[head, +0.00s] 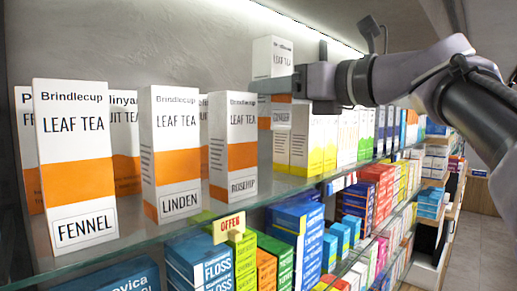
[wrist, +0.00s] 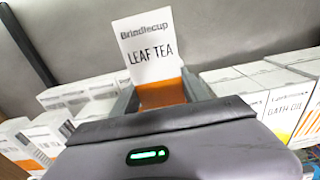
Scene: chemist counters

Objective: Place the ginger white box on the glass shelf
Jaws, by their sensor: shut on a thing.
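The ginger white box (head: 272,56) is upright, white with an orange band and "Brindlecup LEAF TEA" print. My gripper (head: 272,86) is shut on it at its lower half, covering part of the orange band. In the wrist view the box (wrist: 148,48) stands between the two fingers of my gripper (wrist: 162,94), leaning slightly in the picture. The glass shelf (head: 275,184) runs along the wall. The box is raised, right of the rosehip box (head: 233,135); its lower edge appears above the shelf surface. Its exact gap to the shelf is unclear.
Fennel (head: 75,140) and linden (head: 172,130) boxes stand left on the shelf, with more boxes behind. Yellow-and-white boxes (head: 307,145) stand close below and right of the held box. An offer tag (head: 229,224) marks the front edge. Colourful boxes fill the lower shelf.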

